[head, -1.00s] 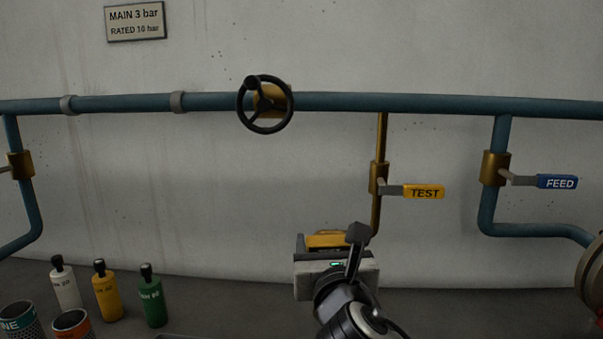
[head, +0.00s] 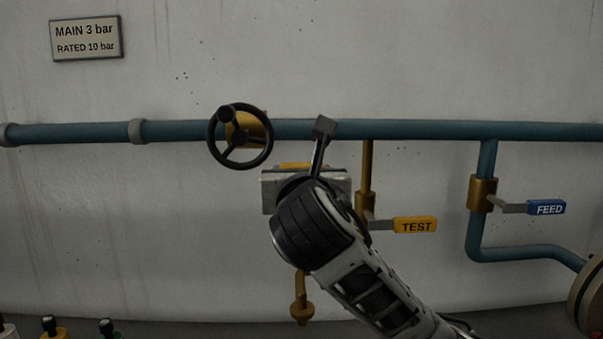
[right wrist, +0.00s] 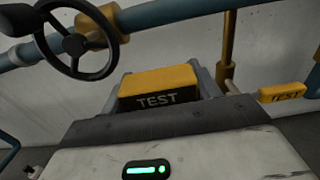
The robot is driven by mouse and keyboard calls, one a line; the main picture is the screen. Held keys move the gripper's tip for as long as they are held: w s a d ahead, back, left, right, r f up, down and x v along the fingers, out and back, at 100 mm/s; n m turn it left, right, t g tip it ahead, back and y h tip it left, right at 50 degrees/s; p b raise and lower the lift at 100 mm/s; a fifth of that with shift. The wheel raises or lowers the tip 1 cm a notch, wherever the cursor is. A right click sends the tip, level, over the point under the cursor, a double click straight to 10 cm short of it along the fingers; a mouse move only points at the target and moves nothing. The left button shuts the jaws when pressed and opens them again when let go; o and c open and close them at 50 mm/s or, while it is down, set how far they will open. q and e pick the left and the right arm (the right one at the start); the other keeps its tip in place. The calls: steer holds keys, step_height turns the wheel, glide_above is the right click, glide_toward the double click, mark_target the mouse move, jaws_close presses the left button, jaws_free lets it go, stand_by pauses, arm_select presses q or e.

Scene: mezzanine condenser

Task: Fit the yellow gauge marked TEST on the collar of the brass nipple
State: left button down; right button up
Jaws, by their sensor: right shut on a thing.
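The yellow gauge marked TEST (right wrist: 157,90) sits between the two fingers of my right gripper (right wrist: 166,80), which is shut on it. In the head view only a yellow strip of the gauge (head: 302,165) shows above the gripper body, in front of the wall below the blue pipe. The brass nipple (head: 301,290), with a wider collar (head: 301,311) at its lower end, hangs below my right forearm. The gauge is above the nipple in the picture and apart from its collar. My arm hides the pipe leading to the nipple. My left gripper is not in view.
A black handwheel (head: 240,137) stands out from the blue main pipe (head: 410,131), close left of my gripper. The yellow TEST lever (head: 415,224) and blue FEED lever (head: 546,208) project at the right. Bottle tops (head: 49,326) show at the bottom left.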

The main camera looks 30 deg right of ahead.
steer(key=shift+f+b, duration=0.4)
steer(key=shift+f, duration=0.45)
steer(key=shift+f+b, duration=0.45)
steer(key=shift+f, duration=0.4)
steer(key=shift+f+b, duration=0.3)
steer(key=shift+f, duration=0.8)
arm_select(q)
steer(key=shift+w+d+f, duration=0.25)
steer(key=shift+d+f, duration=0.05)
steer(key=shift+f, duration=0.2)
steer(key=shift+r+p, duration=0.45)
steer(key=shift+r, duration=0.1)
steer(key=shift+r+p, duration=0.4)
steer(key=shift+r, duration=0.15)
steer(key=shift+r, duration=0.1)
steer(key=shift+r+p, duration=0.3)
steer(key=shift+p, duration=0.15)
